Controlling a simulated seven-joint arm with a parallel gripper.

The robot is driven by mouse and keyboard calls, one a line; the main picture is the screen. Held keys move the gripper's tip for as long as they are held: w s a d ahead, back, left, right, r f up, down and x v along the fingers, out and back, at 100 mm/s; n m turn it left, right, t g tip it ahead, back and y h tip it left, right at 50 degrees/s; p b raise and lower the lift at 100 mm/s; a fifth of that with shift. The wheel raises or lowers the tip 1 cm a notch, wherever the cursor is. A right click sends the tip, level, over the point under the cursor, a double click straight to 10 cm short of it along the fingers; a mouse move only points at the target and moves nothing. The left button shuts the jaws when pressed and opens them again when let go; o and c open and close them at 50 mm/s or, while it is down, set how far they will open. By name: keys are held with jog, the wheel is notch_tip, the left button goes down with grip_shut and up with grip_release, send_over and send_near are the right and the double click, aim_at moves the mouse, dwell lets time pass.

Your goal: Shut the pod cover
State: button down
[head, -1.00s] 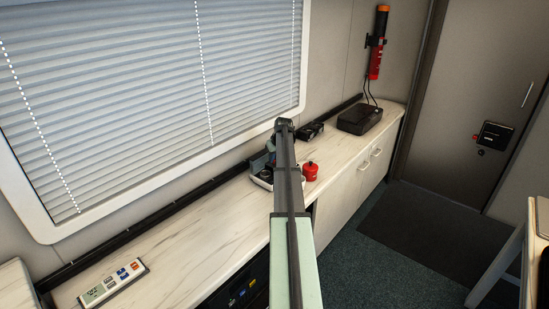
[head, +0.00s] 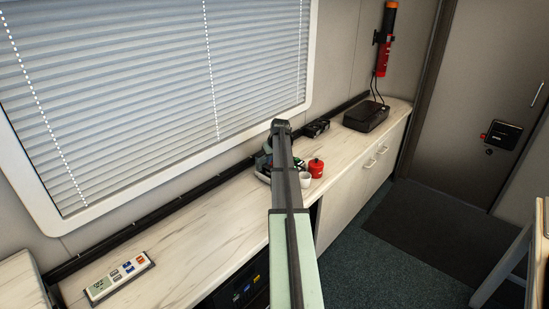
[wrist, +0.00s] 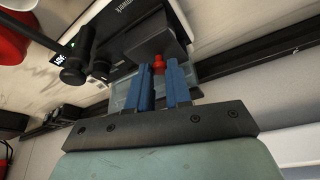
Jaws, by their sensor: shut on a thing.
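My gripper (wrist: 159,72) has blue fingers closed around a small red knob (wrist: 158,62) in the wrist view. The knob is at the edge of a dark grey flap (wrist: 150,40), which looks like the pod cover. The flap belongs to a black machine (wrist: 115,55) with a small lit display. Its exact tilt, and whether it meets the machine body, I cannot tell. In the head view my arm hides most of the machine and the whole flap; only a part of the machine (head: 263,168) shows left of my arm.
A white cup (head: 305,180) and a red canister (head: 316,168) stand right of my arm on the marble-look counter (head: 185,225). A black box (head: 366,117) sits farther back. The counter between is clear.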

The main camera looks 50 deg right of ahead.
jog(key=c, duration=1)
grip_release()
jog(key=shift+a, duration=0.1)
jog(key=shift+c, duration=0.2)
jog(key=v, duration=1.4)
